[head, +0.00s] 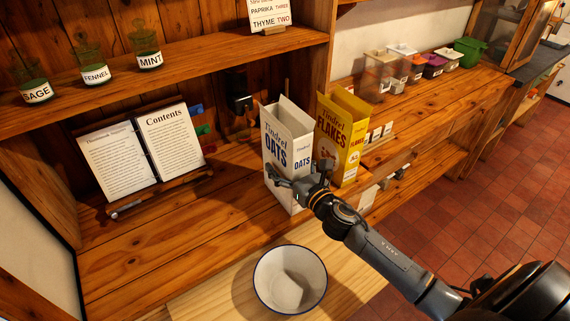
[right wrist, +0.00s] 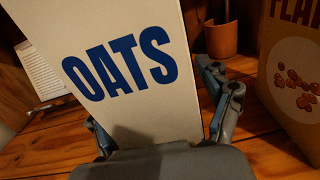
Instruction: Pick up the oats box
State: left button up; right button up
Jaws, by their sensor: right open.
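The oats box (head: 284,137) is a tall white carton with blue lettering and open top flaps. It stands upright on the wooden counter, left of the yellow flakes box. My right gripper (head: 297,176) is at the lower part of its front. In the right wrist view the oats box (right wrist: 135,65) fills the middle, between the two spread fingers, one at each side. The fingers are open; I cannot tell whether either touches the carton. The carton's lower edge is partly hidden by my gripper. My left gripper is in neither view.
The yellow flakes box (head: 341,135) stands close on the right. A white enamel bowl (head: 290,279) is in front. An open book on a stand (head: 141,152) is at left. Spice jars (head: 146,53) sit on the shelf above. Several containers (head: 403,68) line the counter at back right.

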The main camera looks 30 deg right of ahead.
jog(key=c, duration=1.2)
jog(key=shift+c, duration=0.2)
jog(key=shift+r, duration=0.1)
